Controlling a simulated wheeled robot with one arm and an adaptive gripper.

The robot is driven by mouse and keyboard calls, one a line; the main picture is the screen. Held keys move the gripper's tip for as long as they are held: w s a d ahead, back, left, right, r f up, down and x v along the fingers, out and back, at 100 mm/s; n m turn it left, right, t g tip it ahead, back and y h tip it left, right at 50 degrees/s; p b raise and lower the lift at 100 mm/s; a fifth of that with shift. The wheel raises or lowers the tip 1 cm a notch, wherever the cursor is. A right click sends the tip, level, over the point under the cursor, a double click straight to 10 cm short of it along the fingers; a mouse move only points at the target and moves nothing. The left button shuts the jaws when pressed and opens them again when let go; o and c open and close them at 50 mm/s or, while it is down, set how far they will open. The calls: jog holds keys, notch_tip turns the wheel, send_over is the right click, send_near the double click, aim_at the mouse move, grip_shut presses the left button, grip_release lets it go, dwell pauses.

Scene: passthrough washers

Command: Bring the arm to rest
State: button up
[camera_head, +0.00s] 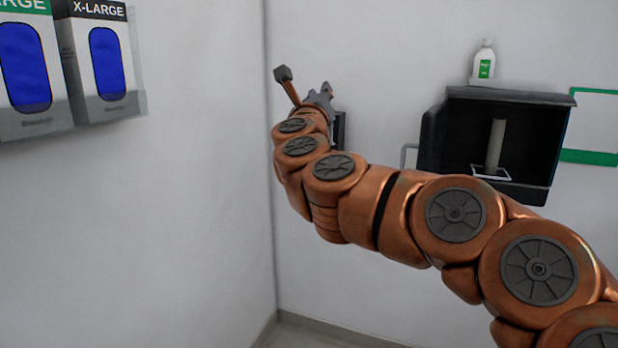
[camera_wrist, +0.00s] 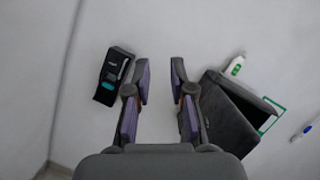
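My arm reaches out from the lower right of the head view, bent and raised in front of the white walls near the room corner. My gripper (camera_head: 304,83) is at its far end, with the fingers spread apart. In the wrist view my gripper (camera_wrist: 160,72) is open, with only bare wall showing between the fingertips. It holds nothing.
A dark open wall box (camera_head: 437,142) holds a pale upright cylinder (camera_head: 495,145); a white-and-green bottle (camera_head: 484,62) stands on top. Glove boxes (camera_head: 100,55) hang at left. A small black wall unit (camera_wrist: 113,76) is left of my fingers.

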jog(key=s+a+r+n+y, duration=0.2)
jog(key=s+a+n+y, duration=0.35)
jog(key=n+y, duration=0.45)
jog(key=s+a+f+n+g+y, duration=0.45)
jog(key=s+f+n+g, duration=0.2)
jog(key=f+n, duration=0.4)
jog(key=s+d+f+n+g+h, duration=0.3)
jog(key=s+d+f+n+g, duration=0.25)
jog(key=s+f, duration=0.5)
jog(key=s+d+f+n+g+h, duration=0.3)
jog(key=s+d+f+n+g, duration=0.25)
jog(key=f, duration=0.85)
jog(key=s+d+f+g+h, duration=0.1)
jog(key=s+d+f, duration=0.2)
jog(key=s+d, duration=0.2)
jog(key=s+d+f+g+h, duration=0.2)
jog(key=s+d+f, duration=0.1)
jog(key=s, duration=0.6)
jog(key=s+d+f+g+h+p, duration=0.1)
jog(key=s+d+f+g, duration=0.1)
jog(key=s+d, duration=0.4)
jog(key=shift+s+d+f+h, duration=0.35)
jog(key=shift+s+f, duration=0.45)
jog(key=shift+s, duration=0.15)
jog(key=shift+n, duration=0.25)
